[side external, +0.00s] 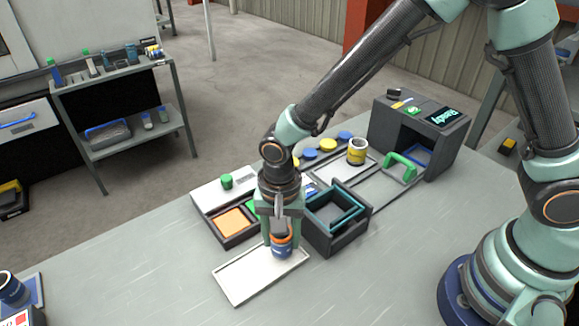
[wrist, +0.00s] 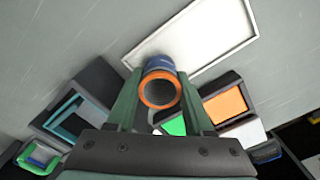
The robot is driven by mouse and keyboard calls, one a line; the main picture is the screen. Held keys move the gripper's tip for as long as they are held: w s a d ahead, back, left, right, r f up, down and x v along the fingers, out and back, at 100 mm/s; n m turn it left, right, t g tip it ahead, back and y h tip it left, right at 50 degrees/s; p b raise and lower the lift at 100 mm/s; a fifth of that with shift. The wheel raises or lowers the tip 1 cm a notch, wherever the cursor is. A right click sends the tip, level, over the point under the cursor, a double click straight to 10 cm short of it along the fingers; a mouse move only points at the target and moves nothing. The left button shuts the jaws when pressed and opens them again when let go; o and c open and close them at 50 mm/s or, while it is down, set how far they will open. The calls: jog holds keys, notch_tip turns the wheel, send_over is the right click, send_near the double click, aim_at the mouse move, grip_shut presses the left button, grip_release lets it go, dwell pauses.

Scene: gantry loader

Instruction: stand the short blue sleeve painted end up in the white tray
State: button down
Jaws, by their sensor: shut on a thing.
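My gripper (side external: 281,238) points down at the white tray (side external: 245,277) and is shut on the short blue sleeve (side external: 282,252). The sleeve's orange painted end faces up between the fingers, and its blue part faces down over the tray's right end. In the wrist view, the open orange rim of the sleeve (wrist: 159,91) faces the camera between my gripper's fingers (wrist: 160,85). The white tray (wrist: 205,32) lies beyond it and looks empty. I cannot tell whether the sleeve's lower end touches the tray floor.
A dark open box with a teal rim (side external: 337,214) stands close to the right of my gripper. A dark bin with an orange panel (side external: 231,222) stands behind left. A yellow-and-white cup (side external: 357,151) and a dark machine (side external: 420,130) are farther back.

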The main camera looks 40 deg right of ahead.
jog(key=shift+f, duration=0.15)
dwell(0.6)
grip_release()
dwell(0.4)
notch_tip(320, 180, up, 9)
dwell(1.1)
dwell(0.5)
jog(key=s+d+r+n+t, duration=0.2)
jog(key=d+r+n, duration=0.2)
jog(key=d, duration=0.7)
jog(key=s+d+r+n+t, duration=0.1)
jog(key=d+r+n+t, duration=0.2)
jog(key=d+r, duration=0.6)
jog(key=shift+s+d+r+n+t, duration=0.3)
jog(key=shift+s+d+n, duration=0.1)
jog(key=shift+d+n, duration=0.4)
